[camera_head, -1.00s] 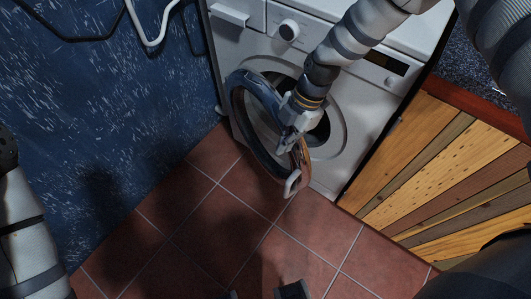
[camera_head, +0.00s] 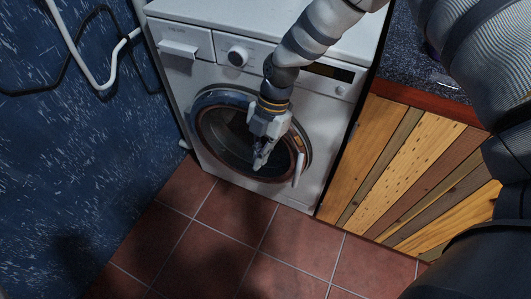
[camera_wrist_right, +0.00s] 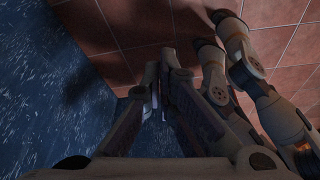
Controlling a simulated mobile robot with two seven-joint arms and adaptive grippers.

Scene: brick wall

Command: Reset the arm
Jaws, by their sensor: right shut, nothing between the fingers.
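My right gripper (camera_head: 262,160) is shut and empty, pointing down in front of the washing machine's round door (camera_head: 228,151). The door lies flat or nearly flat against the machine's front; I cannot tell whether it is latched. Its white handle (camera_head: 299,169) is on the right side of the door, apart from the fingertips. The gripper covers part of the dark glass, and whether it touches the door is unclear. The right wrist view shows the gripper fingers (camera_wrist_right: 163,78) close together above the floor. My left gripper is not in view.
The white washing machine (camera_head: 195,25) stands beside a blue wall (camera_head: 60,160) with a white hose (camera_head: 82,70). A wooden-slatted cabinet (camera_head: 395,165) with a dark speckled top (camera_head: 420,65) is at the right. The tiled floor (camera_head: 225,235) in front is clear.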

